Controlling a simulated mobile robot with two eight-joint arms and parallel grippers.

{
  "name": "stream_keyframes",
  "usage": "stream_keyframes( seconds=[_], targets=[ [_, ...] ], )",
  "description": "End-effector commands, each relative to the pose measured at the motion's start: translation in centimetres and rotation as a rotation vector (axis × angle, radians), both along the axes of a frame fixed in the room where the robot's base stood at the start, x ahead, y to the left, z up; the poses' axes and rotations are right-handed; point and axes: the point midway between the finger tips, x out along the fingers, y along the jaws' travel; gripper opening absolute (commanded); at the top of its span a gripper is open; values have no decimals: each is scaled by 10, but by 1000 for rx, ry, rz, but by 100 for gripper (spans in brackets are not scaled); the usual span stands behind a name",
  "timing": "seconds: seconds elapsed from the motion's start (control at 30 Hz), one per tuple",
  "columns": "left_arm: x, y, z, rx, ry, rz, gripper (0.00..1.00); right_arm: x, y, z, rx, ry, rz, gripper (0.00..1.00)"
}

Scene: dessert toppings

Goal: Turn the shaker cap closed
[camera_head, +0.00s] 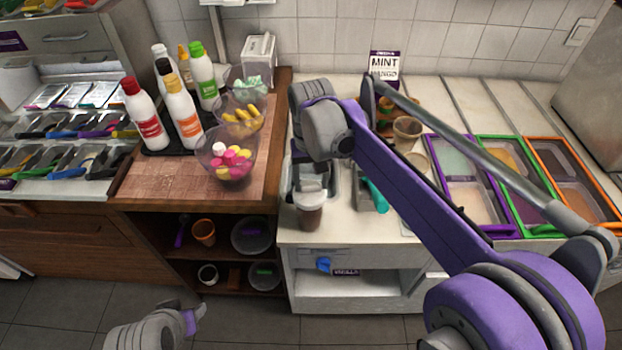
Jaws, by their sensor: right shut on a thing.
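The shaker (309,214), a small jar with brown contents and a greyish cap (310,188), stands upright at the left front edge of the white counter. My right arm reaches in from the lower right, and its right gripper (309,174) points down over the shaker. It is shut on the shaker at the cap. The fingers are small and partly hidden by the wrist, so the exact turn of the cap cannot be read. My left gripper (192,318) is low at the bottom left, over the floor, away from the shaker. Its fingers do not show clearly.
Topping bowls (227,158) and sauce bottles (184,114) stand on the wooden counter at left. A teal-handled scoop (376,193) lies right of the shaker. Framed ice cream tubs (470,200) are at right. An open shelf (219,265) is below.

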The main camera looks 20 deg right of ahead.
Motion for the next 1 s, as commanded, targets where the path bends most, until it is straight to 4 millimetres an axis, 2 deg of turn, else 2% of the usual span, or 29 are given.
stream_keyframes(
  seconds=[0.3,0.87,0.9,1.0],
  targets=[
    [0,0,1,0,0,0,50,-1,0,0,0,0,-130,9],
    [0,0,1,0,0,0,50,-1,0,0,0,0,-159,9],
    [0,0,1,0,0,0,50,-1,0,0,0,0,-159,68],
    [0,0,1,0,-1,0,50,-1,0,0,0,0,-158,86]
  ],
)
